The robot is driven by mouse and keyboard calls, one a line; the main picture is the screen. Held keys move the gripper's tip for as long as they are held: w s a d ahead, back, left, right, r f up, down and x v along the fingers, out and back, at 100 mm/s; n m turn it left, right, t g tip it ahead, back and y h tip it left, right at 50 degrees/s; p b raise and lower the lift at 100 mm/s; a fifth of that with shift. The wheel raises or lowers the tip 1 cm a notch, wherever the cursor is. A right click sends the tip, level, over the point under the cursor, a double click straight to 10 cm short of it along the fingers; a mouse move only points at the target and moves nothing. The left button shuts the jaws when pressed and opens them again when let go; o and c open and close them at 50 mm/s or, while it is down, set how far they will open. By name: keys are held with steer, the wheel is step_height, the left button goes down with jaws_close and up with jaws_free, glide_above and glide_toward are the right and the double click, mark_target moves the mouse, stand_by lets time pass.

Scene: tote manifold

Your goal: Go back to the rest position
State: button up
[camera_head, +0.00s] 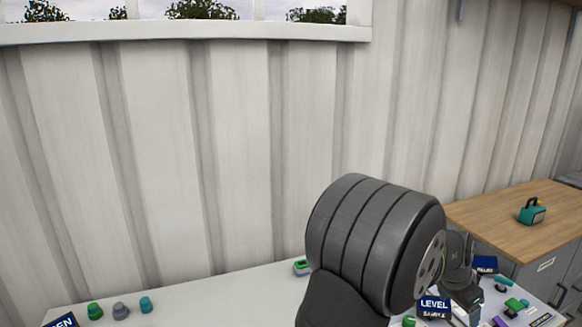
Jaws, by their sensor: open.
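My gripper (468,306) is at the lower right, low over the white table (232,290), among small coloured parts. It is open, with no object seen between its fingers. My large dark arm link fills the lower middle and hides part of the table and of the gripper.
A "LEVEL" sign (434,306) stands just left of my gripper. Green and purple parts (513,306) lie to its right. Green, grey and teal knobs (120,310) stand at the table's left. A wooden-topped counter (490,212) at the right bears a teal box (532,213). A corrugated wall rises behind.

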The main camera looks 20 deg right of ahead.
steer(key=shift+x, duration=1.7)
